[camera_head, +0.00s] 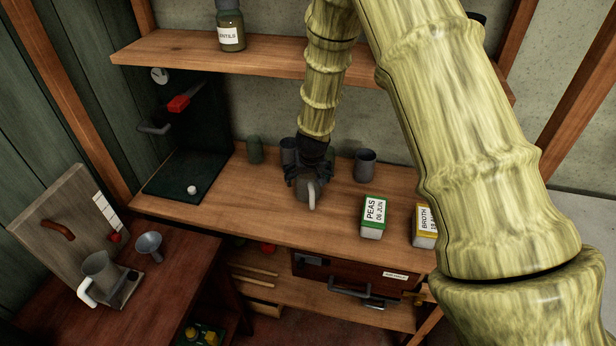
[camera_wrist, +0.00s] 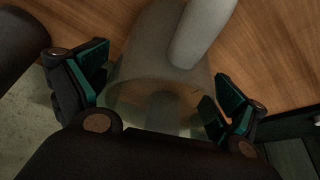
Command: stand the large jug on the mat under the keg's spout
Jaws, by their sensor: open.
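A grey jug with a pale handle (camera_head: 311,195) stands on the wooden counter; its body (camera_wrist: 150,75) and handle (camera_wrist: 203,30) also show in the wrist view. My gripper (camera_head: 308,175) is open over it, with one finger on each side of its body. I cannot tell whether the fingers touch it. A second grey jug with a white handle (camera_head: 101,268) stands on a small grey plate (camera_head: 130,288), possibly the mat, on the lower left table. Behind it leans a grey box-like body (camera_head: 62,215) with a white strip and red knob, possibly the keg. Its spout is not clear.
A grey cup (camera_head: 365,165) stands right of my gripper, and a green canister (camera_head: 254,149) to the left. Peas (camera_head: 373,217) and broth (camera_head: 424,226) boxes are at front right. A dark tap stand (camera_head: 195,120) is at back left. A shelf (camera_head: 190,48) hangs above.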

